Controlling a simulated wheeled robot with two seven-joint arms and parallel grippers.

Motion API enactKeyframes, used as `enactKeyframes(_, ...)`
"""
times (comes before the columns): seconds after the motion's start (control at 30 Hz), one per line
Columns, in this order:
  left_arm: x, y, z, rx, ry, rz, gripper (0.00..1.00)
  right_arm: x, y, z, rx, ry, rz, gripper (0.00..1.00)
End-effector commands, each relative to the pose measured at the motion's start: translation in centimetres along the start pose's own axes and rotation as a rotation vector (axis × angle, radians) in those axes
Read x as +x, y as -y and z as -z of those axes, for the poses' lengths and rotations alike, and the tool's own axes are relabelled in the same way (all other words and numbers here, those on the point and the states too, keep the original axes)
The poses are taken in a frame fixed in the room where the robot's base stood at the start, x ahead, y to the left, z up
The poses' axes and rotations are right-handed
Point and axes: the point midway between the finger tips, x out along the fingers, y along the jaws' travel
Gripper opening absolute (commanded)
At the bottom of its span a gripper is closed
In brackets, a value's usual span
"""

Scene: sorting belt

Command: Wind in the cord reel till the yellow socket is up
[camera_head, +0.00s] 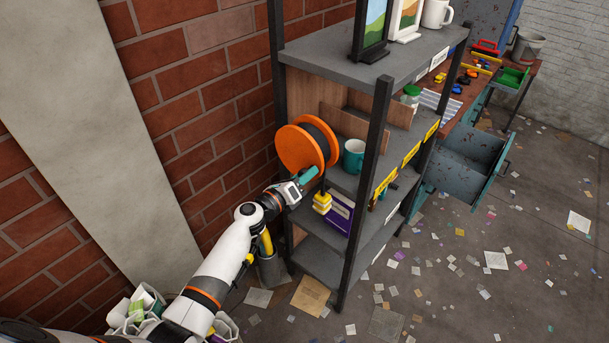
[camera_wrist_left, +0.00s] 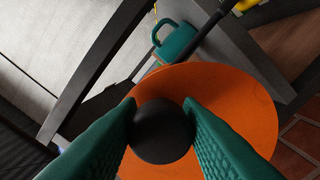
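The orange cord reel (camera_head: 296,147) is mounted at the left end of the shelf unit, with dark cord wound on it. The yellow socket (camera_head: 322,203) hangs below the reel, beside the lower shelf. My left gripper (camera_head: 308,175) is at the reel's lower edge. In the left wrist view, its teal fingers (camera_wrist_left: 160,110) lie on both sides of a round black knob (camera_wrist_left: 161,135) in front of the orange disc (camera_wrist_left: 240,105) and appear to touch it. My right gripper is not in view.
The shelf unit's front post (camera_head: 365,180) stands right of the reel. A teal mug (camera_head: 353,156) sits on the shelf close by, and a purple box (camera_head: 339,213) lies below. A brick wall (camera_head: 190,100) is behind. Scraps litter the floor.

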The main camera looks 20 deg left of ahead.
Motion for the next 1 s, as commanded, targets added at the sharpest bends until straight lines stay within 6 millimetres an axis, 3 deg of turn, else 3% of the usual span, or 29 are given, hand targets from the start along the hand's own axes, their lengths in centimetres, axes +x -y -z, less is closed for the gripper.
enactKeyframes(0.03,0.0,0.0,0.1,0.001,-0.001,-0.001,0.42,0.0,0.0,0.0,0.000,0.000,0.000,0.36)
enactKeyframes(0.1,0.0,0.0,0.1,0.001,-0.001,-0.001,0.51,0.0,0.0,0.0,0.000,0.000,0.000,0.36)
enactKeyframes(0.47,-0.6,0.0,0.0,0.002,0.000,0.000,0.51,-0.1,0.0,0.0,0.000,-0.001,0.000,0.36)
enactKeyframes(1.0,-10.6,0.1,-0.1,0.001,0.000,0.000,0.51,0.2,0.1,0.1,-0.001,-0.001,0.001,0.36)
